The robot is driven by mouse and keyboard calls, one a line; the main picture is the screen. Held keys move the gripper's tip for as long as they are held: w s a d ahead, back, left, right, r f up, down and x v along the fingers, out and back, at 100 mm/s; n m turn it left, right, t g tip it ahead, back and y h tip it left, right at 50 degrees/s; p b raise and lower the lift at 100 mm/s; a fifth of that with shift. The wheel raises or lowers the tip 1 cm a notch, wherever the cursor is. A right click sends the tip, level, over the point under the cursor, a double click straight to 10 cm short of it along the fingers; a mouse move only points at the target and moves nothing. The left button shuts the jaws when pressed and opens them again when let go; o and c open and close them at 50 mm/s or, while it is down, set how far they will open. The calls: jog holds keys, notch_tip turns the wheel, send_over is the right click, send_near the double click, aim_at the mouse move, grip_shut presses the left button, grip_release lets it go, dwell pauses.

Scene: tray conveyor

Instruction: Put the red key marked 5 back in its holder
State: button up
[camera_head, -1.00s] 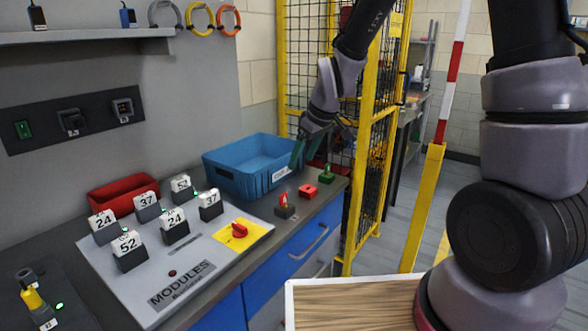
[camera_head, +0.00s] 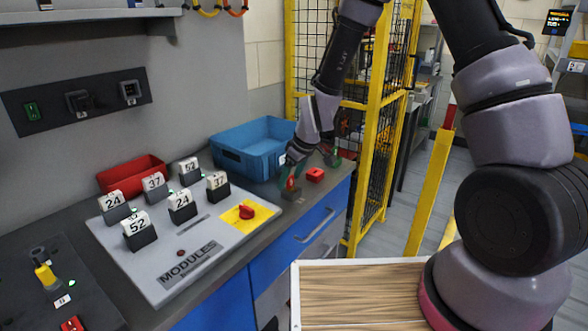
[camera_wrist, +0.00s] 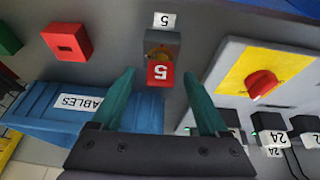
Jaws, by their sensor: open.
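The red key marked 5 (camera_wrist: 160,75) stands in a small grey block (camera_wrist: 164,43) with a white label marked 5 in front of it. My gripper (camera_wrist: 158,76) is open, with one green finger on each side of the red tag. A gap shows between each finger and the tag, so it is not gripped. In the head view my gripper (camera_head: 290,180) is low over the block, from above. How deep the key sits in the block is hidden.
A red block (camera_head: 315,174) with a slot stands close by, with a green block (camera_wrist: 8,38) beyond it. A blue bin (camera_head: 228,158) stands behind. The grey modules panel (camera_head: 160,272) with a red knob and several numbered modules is to the left.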

jog(key=shift+f, duration=0.2)
grip_shut()
jog(key=shift+r, duration=0.1)
jog(key=shift+a+r, duration=0.1)
jog(key=shift+r, duration=0.1)
jog(key=shift+w+r, duration=0.1)
jog(key=shift+r, duration=1.2)
jog(key=shift+r, duration=0.3)
jog(key=shift+a+r, duration=0.2)
jog(key=shift+r, duration=1.7)
